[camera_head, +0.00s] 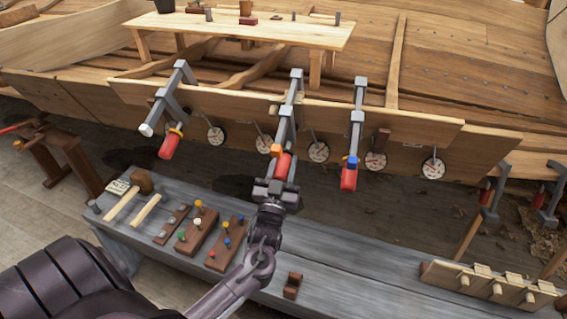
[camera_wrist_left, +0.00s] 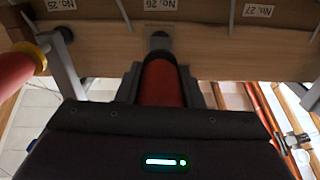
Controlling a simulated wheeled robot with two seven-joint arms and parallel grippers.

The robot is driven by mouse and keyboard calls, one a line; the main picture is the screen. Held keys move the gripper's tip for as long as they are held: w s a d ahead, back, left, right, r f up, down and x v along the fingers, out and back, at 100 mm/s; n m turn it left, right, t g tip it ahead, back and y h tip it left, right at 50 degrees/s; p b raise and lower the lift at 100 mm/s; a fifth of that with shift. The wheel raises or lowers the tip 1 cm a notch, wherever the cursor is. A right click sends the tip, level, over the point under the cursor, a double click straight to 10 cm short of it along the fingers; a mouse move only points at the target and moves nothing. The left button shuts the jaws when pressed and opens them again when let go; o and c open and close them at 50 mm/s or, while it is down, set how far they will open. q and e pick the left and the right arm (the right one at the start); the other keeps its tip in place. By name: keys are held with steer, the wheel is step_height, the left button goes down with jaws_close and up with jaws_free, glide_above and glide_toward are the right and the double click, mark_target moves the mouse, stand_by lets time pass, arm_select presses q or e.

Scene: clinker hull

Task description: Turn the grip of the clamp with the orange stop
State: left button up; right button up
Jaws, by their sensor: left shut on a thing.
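The clamp with the orange stop (camera_head: 275,150) is the middle one of three grey bar clamps on the hull plank. Its red grip (camera_head: 283,166) hangs below the stop and also shows in the left wrist view (camera_wrist_left: 162,84). My left gripper (camera_head: 280,183) is shut on this red grip, with a finger on each side of it. The gripper hides the grip's lower end. My right gripper is not in view.
A clamp with a yellow stop (camera_head: 177,131) hangs to the left, and one with a blue stop (camera_head: 351,161) to the right. Round dials (camera_head: 318,152) line the plank. A grey bench (camera_head: 345,265) below carries mallets and peg blocks; its middle right is mostly clear.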

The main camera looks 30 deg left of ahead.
arm_select(q)
steer(key=m+p, duration=0.1)
steer(key=m, duration=0.2)
steer(key=shift+r+m+p, duration=0.1)
steer(key=shift+m+p, duration=0.25)
steer(key=shift+m, duration=0.05)
steer(key=m+p, duration=0.2)
steer(key=m, duration=0.2)
steer(key=shift+m, duration=0.4)
steer(key=m+p, duration=0.2)
steer(key=m, duration=0.3)
steer(key=shift+h+p, duration=0.3)
steer(key=shift+h, duration=0.1)
steer(key=shift+m, duration=0.4)
steer(key=o, duration=1)
steer(key=b+v, duration=0.1)
steer(key=v, duration=0.7)
